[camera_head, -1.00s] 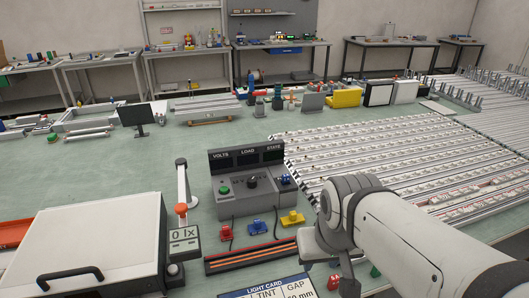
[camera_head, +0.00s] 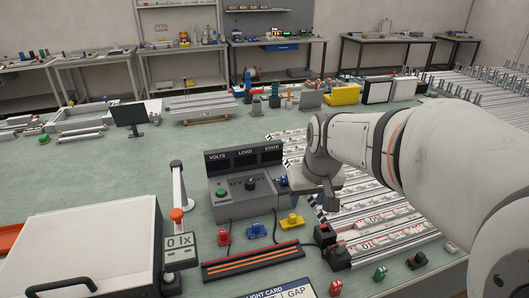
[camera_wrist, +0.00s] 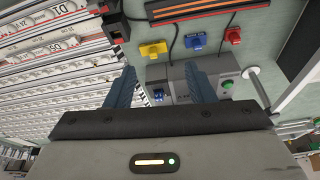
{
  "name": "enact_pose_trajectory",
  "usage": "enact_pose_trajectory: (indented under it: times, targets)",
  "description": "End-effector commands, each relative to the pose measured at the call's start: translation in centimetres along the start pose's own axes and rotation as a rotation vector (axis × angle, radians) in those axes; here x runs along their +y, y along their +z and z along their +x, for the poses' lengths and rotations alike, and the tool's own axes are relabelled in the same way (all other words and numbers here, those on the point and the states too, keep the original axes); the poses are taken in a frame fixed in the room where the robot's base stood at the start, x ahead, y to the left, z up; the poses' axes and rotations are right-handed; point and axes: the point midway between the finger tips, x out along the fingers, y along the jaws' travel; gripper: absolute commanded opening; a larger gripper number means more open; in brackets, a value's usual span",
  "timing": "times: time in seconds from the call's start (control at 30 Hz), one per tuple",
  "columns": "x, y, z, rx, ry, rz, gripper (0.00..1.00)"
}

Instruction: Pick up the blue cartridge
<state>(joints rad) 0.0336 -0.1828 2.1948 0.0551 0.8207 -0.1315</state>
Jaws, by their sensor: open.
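I cannot tell which is the cartridge. My gripper (camera_head: 330,200) hangs beside the console's right end. In the wrist view its blue fingers (camera_wrist: 163,80) are apart, with nothing held.
The console (camera_head: 244,205) stands left of my gripper. A striped orange strip (camera_head: 253,261) lies in front. Rows of white rails (camera_head: 375,215) fill the right. A white-lidded box (camera_head: 85,250) and a small post with a sign (camera_head: 179,225) stand at left.

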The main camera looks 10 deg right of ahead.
Motion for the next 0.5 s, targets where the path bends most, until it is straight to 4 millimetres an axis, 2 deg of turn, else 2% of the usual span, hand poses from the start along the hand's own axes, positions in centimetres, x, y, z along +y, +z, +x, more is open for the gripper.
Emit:
enact_pose_trajectory:
  times: [0.03,0.1,0.3,0.4,0.5]
  targets:
    - [0.2,-2.2,1.1,0.002,-0.004,-0.011,0.49]
    - [0.4,-5.2,2.5,0.011,-0.011,-0.027,0.49]
    - [1.1,-12.9,7.5,0.041,-0.024,-0.071,0.49]
    - [1.4,-15.8,10.1,0.055,-0.029,-0.089,0.49]
    - [1.7,-18.0,12.2,0.066,-0.031,-0.105,0.49]
